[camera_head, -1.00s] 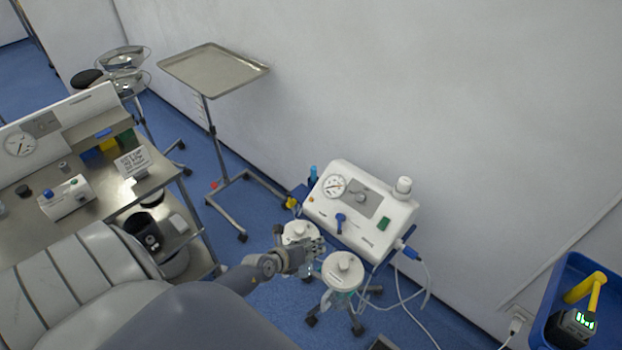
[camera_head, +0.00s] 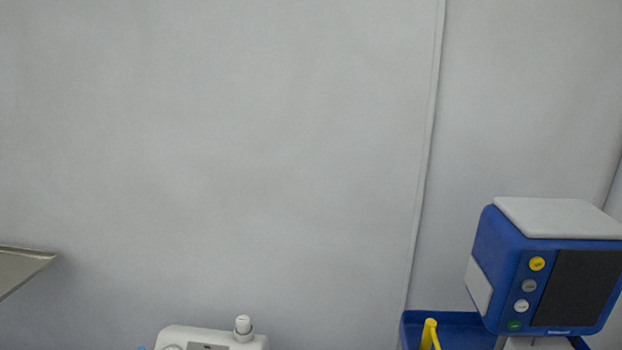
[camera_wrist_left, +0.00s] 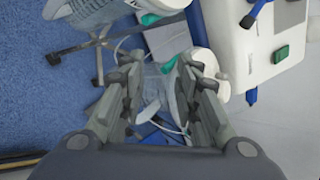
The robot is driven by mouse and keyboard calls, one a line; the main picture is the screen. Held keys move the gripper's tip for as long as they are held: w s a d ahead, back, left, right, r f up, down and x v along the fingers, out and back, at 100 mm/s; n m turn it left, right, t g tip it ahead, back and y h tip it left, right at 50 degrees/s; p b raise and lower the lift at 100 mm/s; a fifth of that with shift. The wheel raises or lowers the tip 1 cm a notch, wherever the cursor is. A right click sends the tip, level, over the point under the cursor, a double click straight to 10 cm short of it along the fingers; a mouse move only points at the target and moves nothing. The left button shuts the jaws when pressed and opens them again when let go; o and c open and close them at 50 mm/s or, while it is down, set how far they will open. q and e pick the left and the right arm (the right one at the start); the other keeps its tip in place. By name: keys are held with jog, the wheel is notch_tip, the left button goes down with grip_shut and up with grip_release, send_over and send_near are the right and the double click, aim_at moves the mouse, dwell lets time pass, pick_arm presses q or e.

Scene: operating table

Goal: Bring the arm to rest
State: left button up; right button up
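My left gripper (camera_wrist_left: 155,85) shows in the left wrist view. Its two fingers are spread apart with nothing between them. Beyond the fingers are a white canister (camera_wrist_left: 205,75), white tubing and the white suction unit (camera_wrist_left: 265,50) with a green switch. In the head view neither gripper nor arm is in the picture. Only the top of the white suction unit (camera_head: 212,338) with its white knob shows there, at the bottom edge.
A blue monitor (camera_head: 545,265) with a dark screen stands at the right in the head view, above a blue tray (camera_head: 465,328) with a yellow handle. A steel tray edge (camera_head: 25,265) shows at the left.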

pick_arm(q)
jog(key=s+d+f+n+g+y+b, duration=0.1)
jog(key=s+d+f+n+g+b, duration=0.1)
jog(key=s+f+n, duration=0.6)
jog(key=s+d+f+n+g+b, duration=0.25)
jog(key=s+f+n, duration=0.25)
jog(key=s+f, duration=0.55)
jog(key=s+d+f+n+g, duration=0.2)
jog(key=s+f+n, duration=0.1)
jog(key=s, duration=0.5)
jog(key=s+d+f+n+g, duration=0.3)
jog(key=s+f+n, duration=0.1)
jog(key=s, duration=0.5)
jog(key=shift+s+n+b, duration=0.3)
jog(key=shift+n+b, duration=0.1)
jog(key=shift+n, duration=0.2)
pick_arm(e)
notch_tip(320, 180, down, 6)
jog(key=shift+r, duration=0.1)
pick_arm(q)
jog(key=shift+d+f, duration=0.1)
pick_arm(e)
jog(key=shift+o, duration=0.6)
